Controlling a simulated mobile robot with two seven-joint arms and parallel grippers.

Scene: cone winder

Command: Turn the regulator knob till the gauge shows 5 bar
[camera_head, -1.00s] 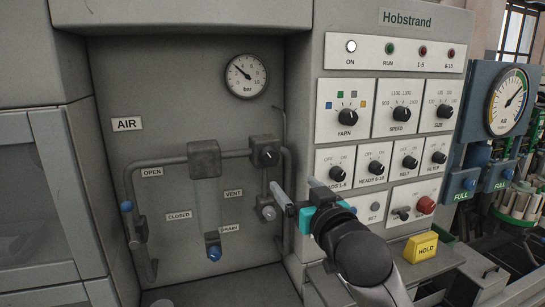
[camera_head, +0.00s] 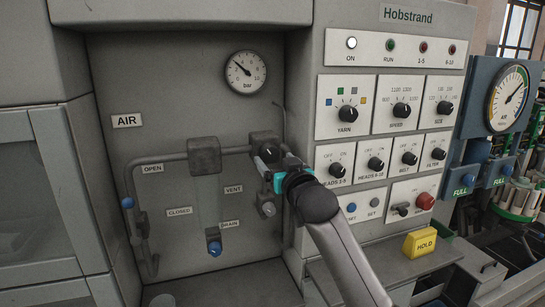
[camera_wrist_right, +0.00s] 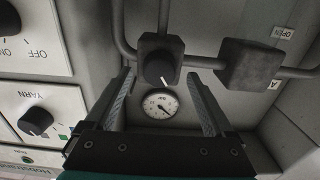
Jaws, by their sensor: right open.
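The regulator knob (camera_head: 268,152) is a black knob with a white mark, on a grey block in the air pipe; it also shows in the right wrist view (camera_wrist_right: 158,68). The round bar gauge (camera_head: 245,72) is above it, its needle pointing up-left at about 3; it shows in the right wrist view too (camera_wrist_right: 160,104). My right gripper (camera_head: 276,166) is open in front of the knob. In the right wrist view its fingers (camera_wrist_right: 161,80) stand either side of the knob, apart from it in the picture. I cannot tell the remaining depth. My left gripper is out of view.
Grey pipe (camera_head: 170,160) runs left from the block, with blue-ended valve handles (camera_head: 214,248) below. The Hobstrand control panel (camera_head: 395,55) with several knobs stands close on the right. A yellow HOLD button (camera_head: 419,243) and a larger AIR gauge (camera_head: 508,97) are farther right.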

